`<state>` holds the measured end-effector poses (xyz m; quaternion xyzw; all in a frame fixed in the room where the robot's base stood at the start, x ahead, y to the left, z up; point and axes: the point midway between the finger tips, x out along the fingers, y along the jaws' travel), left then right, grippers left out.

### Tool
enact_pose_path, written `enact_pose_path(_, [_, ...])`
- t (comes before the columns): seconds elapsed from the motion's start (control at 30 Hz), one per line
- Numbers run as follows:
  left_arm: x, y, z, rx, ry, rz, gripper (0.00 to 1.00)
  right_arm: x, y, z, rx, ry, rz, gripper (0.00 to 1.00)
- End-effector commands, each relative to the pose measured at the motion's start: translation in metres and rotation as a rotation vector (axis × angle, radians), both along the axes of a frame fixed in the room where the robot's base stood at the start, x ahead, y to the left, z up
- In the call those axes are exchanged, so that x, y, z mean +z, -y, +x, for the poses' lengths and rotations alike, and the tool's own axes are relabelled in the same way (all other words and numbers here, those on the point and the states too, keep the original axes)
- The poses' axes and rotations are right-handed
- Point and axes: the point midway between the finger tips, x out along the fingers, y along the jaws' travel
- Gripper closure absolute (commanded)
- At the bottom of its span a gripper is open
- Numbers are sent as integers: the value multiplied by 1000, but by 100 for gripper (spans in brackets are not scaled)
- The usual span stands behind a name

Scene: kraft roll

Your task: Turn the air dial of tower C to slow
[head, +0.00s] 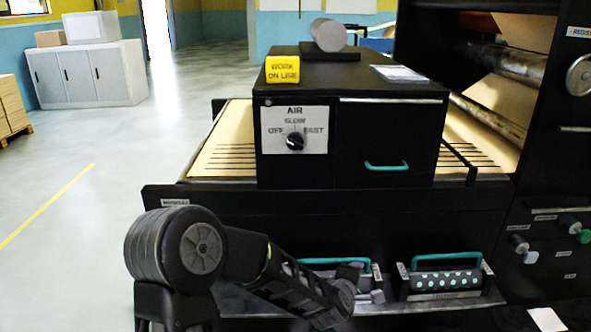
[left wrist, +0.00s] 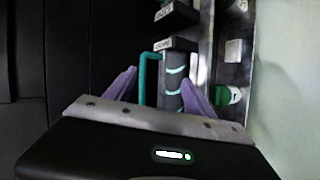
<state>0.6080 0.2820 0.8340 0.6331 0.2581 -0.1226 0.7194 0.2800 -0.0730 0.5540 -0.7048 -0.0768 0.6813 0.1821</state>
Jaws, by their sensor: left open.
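The air dial (head: 296,141) is a dark round knob on a white plate (head: 270,117) marked AIR, OFF, SLOW and FAST, on the front of a black cabinet. Its pointer is too small to read surely, and I see no tower C label that I can read. My left arm reaches in low in the head view, below the dial and apart from it; its fingers are not clear there. In the left wrist view my left gripper (left wrist: 158,88) has its purple fingers spread, with a teal handle and a dark roller with teal stripes beyond them. My right gripper is not in view.
A yellow WORK ON LINE block (head: 282,69) and a grey roll (head: 328,35) stand on the cabinet (head: 388,140). A teal drawer handle (head: 386,166) is right of the dial. Teal-handled roller units (head: 445,281) sit on the low shelf by my arm.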

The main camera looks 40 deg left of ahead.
Motion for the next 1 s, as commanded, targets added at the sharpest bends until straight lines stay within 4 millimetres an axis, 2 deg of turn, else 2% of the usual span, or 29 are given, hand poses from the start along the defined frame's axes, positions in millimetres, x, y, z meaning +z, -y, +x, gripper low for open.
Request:
enact_pose_path(0.03, [52, -37, 14, 158, 143, -89, 37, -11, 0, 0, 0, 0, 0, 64])
enact_pose_path(0.07, [82, -56, 17, 243, 222, -150, 37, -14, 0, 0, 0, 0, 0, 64])
enact_pose_path(0.1, [121, -79, 18, 345, 327, -233, 37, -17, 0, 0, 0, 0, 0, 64])
enact_pose_path(0.2, [205, -123, 6, 531, 567, -421, 37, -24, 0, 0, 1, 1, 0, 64])
enact_pose_path(0.3, [262, -148, -12, 635, 741, -563, 37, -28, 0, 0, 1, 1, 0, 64])
enact_pose_path(0.33, [274, -153, -17, 654, 777, -595, 37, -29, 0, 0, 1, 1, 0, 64])
enact_pose_path(0.4, [293, -160, -25, 682, 837, -646, 37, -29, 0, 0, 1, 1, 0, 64])
enact_pose_path(0.5, [302, -163, -29, 696, 868, -676, 37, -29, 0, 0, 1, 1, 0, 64])
enact_pose_path(0.83, [302, -163, -27, 696, 864, -675, 37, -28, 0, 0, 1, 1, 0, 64])
enact_pose_path(1.0, [302, -172, -16, 696, 862, -674, 37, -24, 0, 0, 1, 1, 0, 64])
